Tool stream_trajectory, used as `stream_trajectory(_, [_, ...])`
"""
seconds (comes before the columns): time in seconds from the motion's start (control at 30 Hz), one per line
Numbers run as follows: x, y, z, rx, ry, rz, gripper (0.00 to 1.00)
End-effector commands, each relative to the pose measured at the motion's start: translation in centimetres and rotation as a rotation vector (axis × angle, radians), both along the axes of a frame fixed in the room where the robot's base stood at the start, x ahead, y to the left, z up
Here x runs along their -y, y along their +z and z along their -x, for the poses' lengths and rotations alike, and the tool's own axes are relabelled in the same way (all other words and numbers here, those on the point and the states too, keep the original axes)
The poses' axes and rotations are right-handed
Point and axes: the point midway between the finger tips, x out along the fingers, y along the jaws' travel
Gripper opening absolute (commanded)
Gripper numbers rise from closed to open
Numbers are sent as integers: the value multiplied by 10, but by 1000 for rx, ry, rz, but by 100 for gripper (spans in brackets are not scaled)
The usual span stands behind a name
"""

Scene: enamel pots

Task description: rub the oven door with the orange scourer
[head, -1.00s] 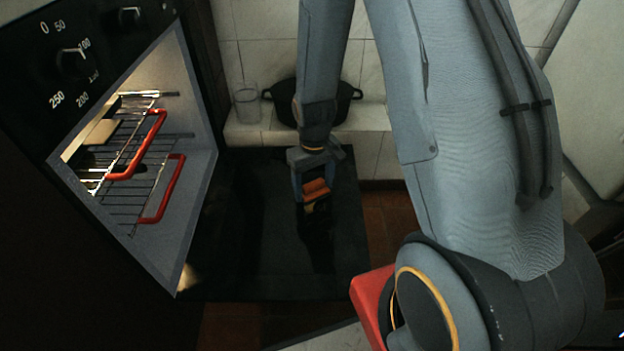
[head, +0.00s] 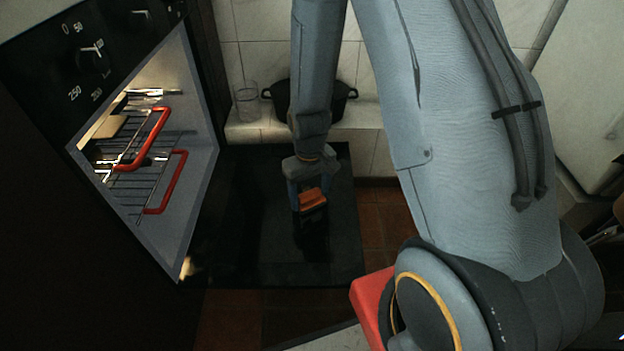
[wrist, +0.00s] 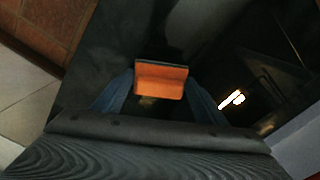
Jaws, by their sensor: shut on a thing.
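The orange scourer (head: 312,198) is held between the fingers of my gripper (head: 308,203), which is shut on it. In the wrist view the orange scourer (wrist: 161,80) shows between my gripper's two blue-grey fingers (wrist: 162,98), with a dark edge along its far side. The oven door (head: 335,255) is folded down flat, a dark glossy panel in front of the open oven. The scourer is over the middle of the door's inner face. Whether it touches the glass, I cannot tell. The door fills much of the wrist view (wrist: 215,50) as well.
The lit oven cavity (head: 190,150) at the left holds wire racks with red-orange handles (head: 165,185). A black pot (head: 343,92) and a clear glass (head: 246,102) stand on a tiled ledge behind the door. Red-brown floor tiles (head: 380,225) lie to the right.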

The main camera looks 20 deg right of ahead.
Motion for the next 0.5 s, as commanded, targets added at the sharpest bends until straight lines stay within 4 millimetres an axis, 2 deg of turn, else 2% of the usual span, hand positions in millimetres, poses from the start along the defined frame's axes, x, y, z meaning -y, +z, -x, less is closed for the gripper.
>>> stream_trajectory(0.13, [-1,7,3,-1,-3,0,45])
stream_trajectory(0.2, [1,24,2,3,-5,0,45])
stream_trajectory(0.5, [3,49,3,0,-9,0,45])
